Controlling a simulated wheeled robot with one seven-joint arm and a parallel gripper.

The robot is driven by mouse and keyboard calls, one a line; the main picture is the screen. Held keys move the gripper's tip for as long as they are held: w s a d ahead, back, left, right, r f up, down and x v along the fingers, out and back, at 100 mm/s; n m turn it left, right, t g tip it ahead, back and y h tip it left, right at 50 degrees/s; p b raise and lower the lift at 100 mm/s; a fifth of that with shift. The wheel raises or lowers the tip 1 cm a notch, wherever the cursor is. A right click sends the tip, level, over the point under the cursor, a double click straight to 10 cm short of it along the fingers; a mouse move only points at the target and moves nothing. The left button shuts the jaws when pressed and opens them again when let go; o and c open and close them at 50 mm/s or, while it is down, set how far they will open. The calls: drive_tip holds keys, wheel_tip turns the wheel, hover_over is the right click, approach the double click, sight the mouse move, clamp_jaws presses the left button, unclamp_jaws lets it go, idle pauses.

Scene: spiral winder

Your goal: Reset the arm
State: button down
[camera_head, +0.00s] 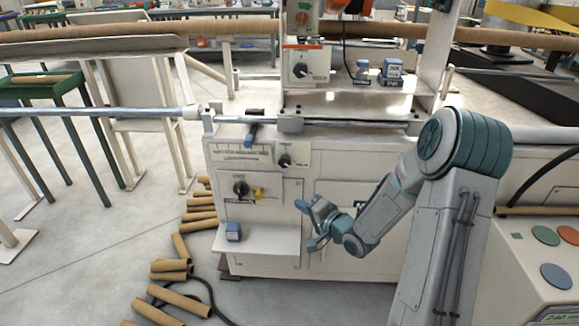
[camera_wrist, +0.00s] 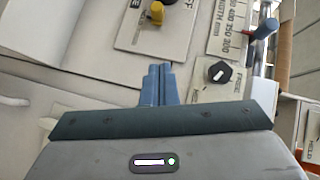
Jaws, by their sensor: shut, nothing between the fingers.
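My arm is bent in front of the white winder machine (camera_head: 265,195). My gripper (camera_head: 300,205) is in front of the machine's front panel, to the right of the black knob with the yellow switch. In the wrist view the two blue-grey fingers (camera_wrist: 158,82) lie side by side, closed, with nothing between them. The panel is behind them, with a black knob (camera_wrist: 218,72) to their right and a yellow switch (camera_wrist: 156,13) above. Whether the fingers touch the panel cannot be told, but no contact shows.
A small shelf (camera_head: 258,238) with a blue block (camera_head: 233,231) juts out below the panel. Brown cardboard tubes (camera_head: 172,268) lie on the floor at left. A blue-handled lever (camera_head: 250,135) and a metal rod (camera_head: 100,112) are above. A button console (camera_head: 530,262) stands at right.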

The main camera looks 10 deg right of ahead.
drive_tip(key=s+d+r+n+g+h+p, duration=0.2)
drive_tip(key=s+d+r+n+h+p, duration=0.15)
drive_tip(key=r+p, duration=0.5)
drive_tip(key=s+d+r+n+g+h+p, duration=0.25)
drive_tip(key=s+r+h+p, duration=0.25)
drive_tip(key=r, duration=0.7)
drive_tip(key=s+a+r+n+g+p, duration=0.1)
drive_tip(key=s+r+g+p, duration=0.1)
drive_tip(key=s+r+p, duration=0.2)
drive_tip(key=s+a+r+n+g+p, duration=0.1)
drive_tip(key=s+r+g+p, duration=0.2)
drive_tip(key=s+r, duration=0.8)
drive_tip(key=s+p, duration=0.2)
drive_tip(key=s, duration=0.3)
drive_tip(key=shift+a+n+g, duration=0.3)
drive_tip(key=shift+g, duration=0.05)
drive_tip(key=shift+d, duration=0.15)
